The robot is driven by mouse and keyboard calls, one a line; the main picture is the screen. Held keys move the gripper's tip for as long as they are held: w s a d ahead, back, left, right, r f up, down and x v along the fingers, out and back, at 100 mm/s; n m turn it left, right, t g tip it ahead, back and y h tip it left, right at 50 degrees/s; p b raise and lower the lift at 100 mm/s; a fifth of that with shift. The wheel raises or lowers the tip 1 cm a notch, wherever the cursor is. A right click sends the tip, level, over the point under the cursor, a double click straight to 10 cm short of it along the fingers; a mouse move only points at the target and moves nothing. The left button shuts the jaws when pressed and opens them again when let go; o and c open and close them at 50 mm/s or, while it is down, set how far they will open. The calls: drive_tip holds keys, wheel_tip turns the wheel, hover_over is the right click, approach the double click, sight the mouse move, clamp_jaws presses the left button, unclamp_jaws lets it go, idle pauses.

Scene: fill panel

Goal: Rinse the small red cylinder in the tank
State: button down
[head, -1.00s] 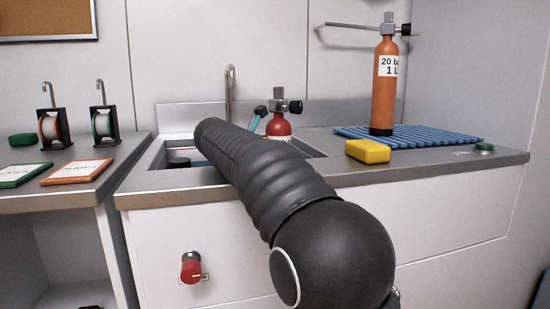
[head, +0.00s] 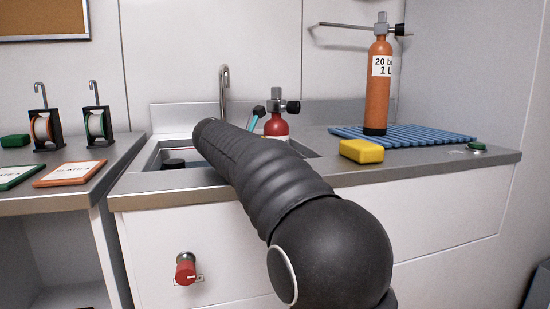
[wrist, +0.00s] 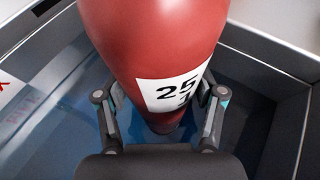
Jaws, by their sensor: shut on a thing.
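The small red cylinder (head: 276,127) shows in the head view behind my arm, with its dark valve on top, at the tank. In the wrist view the red cylinder (wrist: 150,35) fills the upper middle, with a white label reading "25". My gripper (wrist: 161,97) has a finger on each side of it and is shut on it. The tank (wrist: 291,62) is a grey-walled basin with bluish water around the cylinder's lower end. I cannot tell how deep that end sits. In the head view my arm covers much of the tank (head: 150,163) and hides my gripper.
A tap (head: 224,90) rises behind the tank. Right of it are a yellow sponge (head: 361,151), a blue ribbed mat (head: 430,135) and a tall orange cylinder (head: 381,85) on the mat. A red knob (head: 185,270) is on the front panel. Reels and plates are on the left counter (head: 120,160).

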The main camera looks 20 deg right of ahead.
drive_tip(key=shift+a+r+p, duration=0.25)
drive_tip(key=shift+a+p, duration=0.3)
drive_tip(key=shift+a, duration=0.6)
drive_tip(key=shift+d+p, duration=0.3)
drive_tip(key=shift+d, duration=0.95)
idle(0.5)
drive_tip(key=shift+a+p, duration=0.6)
drive_tip(key=shift+a, duration=0.65)
idle(0.5)
idle(0.8)
